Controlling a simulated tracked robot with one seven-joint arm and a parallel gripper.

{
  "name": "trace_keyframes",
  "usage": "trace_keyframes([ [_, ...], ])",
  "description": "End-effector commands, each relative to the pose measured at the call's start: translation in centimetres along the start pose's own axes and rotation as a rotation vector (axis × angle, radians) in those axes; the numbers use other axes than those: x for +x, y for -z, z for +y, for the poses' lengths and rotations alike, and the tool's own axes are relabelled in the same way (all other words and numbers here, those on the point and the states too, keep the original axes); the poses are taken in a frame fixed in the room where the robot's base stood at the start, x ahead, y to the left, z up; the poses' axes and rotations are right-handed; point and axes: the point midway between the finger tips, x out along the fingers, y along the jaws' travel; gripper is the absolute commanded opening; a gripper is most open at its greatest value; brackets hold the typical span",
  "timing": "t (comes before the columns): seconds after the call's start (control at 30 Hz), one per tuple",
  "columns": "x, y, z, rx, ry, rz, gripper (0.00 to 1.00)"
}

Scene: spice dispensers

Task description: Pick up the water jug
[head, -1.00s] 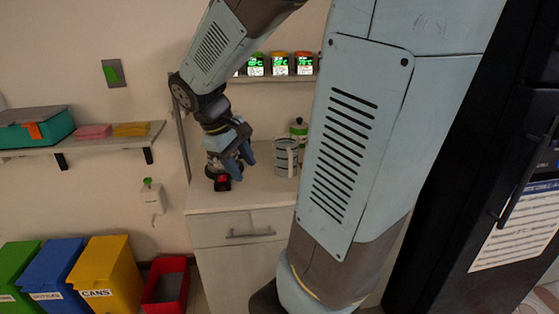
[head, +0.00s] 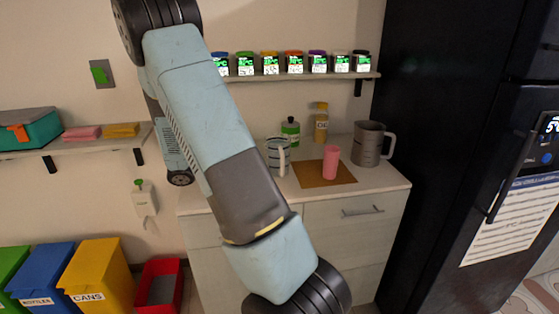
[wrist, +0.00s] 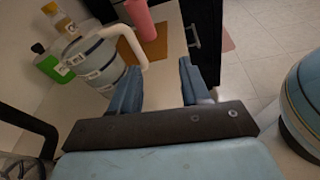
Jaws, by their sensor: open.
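The water jug, a clear jug with blue bands and a pale handle, stands upright on the counter in the head view (head: 277,160). My gripper (wrist: 160,68) is open and empty in the wrist view. Its left finger appears close to the handle; whether they touch I cannot tell. The gripper is hidden in the head view.
A pink cup (head: 330,162) stands on a brown mat (head: 312,179), right of the jug. A grey pitcher (head: 368,145) stands farther right. A green bottle (head: 290,130) and a yellow bottle (head: 321,122) stand behind. Spice dispensers (head: 294,62) line the shelf above.

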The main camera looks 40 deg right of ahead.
Motion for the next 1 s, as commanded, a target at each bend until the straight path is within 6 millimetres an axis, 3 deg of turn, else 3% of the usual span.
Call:
trace_keyframes([
  [0.2, 0.8, 2.8, 2.1, -0.112, -0.078, -0.144, 0.46],
  [0.37, 1.1, 3.7, 2.7, -0.146, -0.104, -0.189, 0.46],
  [0.47, 1.8, 3.6, 2.9, -0.152, -0.107, -0.197, 0.46],
  [0.8, 7.3, 2.6, 3.5, -0.151, -0.105, -0.195, 0.46],
  [1.0, 9.2, 2.2, 3.8, -0.151, -0.107, -0.196, 0.46],
])
